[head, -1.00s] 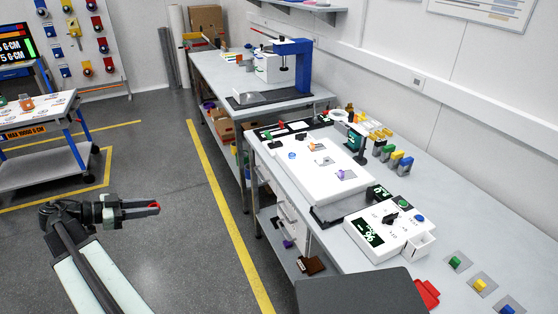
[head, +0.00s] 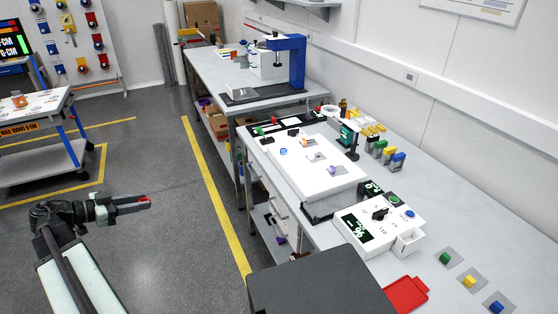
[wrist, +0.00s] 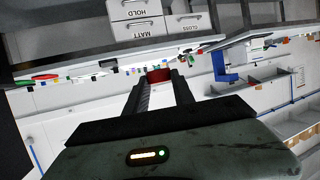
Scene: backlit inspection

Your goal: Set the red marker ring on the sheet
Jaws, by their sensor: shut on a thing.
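My gripper (head: 143,202) is at the left of the head view, over the floor and well away from the benches. It is shut on the red marker ring (head: 145,199), which shows as a small red patch at the fingertips. In the wrist view the red ring (wrist: 158,75) sits between the two fingers, partly hidden by them. A white flat panel (head: 335,185) lies on the near bench, with small pieces and grey patches on it. I cannot tell which surface is the sheet.
The near bench also bears a white control box (head: 380,222), a red tray (head: 405,295) and several coloured blocks. A dark grey surface (head: 315,285) stands at the front. A far bench (head: 215,72) holds a blue stand (head: 296,62). The floor between my arm and the benches is clear.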

